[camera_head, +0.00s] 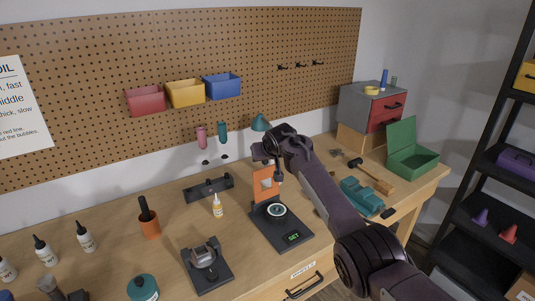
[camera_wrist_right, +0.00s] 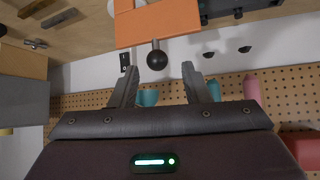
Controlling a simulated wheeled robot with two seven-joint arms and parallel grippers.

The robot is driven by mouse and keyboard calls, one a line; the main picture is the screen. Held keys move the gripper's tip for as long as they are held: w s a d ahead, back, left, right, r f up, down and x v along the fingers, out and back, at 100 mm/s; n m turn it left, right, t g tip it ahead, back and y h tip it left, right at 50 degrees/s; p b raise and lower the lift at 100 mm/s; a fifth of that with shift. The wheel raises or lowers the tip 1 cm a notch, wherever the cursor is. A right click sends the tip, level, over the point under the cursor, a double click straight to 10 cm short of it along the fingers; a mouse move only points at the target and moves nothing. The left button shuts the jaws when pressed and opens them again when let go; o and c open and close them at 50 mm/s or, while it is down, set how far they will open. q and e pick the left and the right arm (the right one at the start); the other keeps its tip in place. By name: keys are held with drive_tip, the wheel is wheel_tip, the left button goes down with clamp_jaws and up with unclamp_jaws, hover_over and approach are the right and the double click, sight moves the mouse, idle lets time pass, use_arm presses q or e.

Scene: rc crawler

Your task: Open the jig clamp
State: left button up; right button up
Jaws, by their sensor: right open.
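The jig (camera_head: 268,231) is a black base on the bench with a round ring and a green "SET" display. An orange plate (camera_head: 265,183), which looks like its clamp, stands upright at the jig's back. In the right wrist view the orange plate (camera_wrist_right: 160,22) carries a black ball knob (camera_wrist_right: 157,58). My right gripper (camera_head: 269,166) is just above the plate and partly hides its top. In the wrist view my right gripper (camera_wrist_right: 160,78) is open, with the knob just beyond and centred between its fingertips; contact is not visible. My left gripper is not in view.
A small white bottle (camera_head: 217,206) and a black rack (camera_head: 208,187) stand left of the jig. A grey fixture (camera_head: 206,262) is at front left. A teal part (camera_head: 362,195), a mallet (camera_head: 372,175) and a green box (camera_head: 412,150) lie right. The pegboard (camera_head: 180,50) rises behind.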

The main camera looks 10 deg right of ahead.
drive_tip(key=b+v, duration=0.1)
drive_tip(key=v, duration=0.6)
drive_tip(key=shift+r+b, duration=0.2)
drive_tip(key=shift+b, duration=0.2)
drive_tip(key=shift+s, duration=0.15)
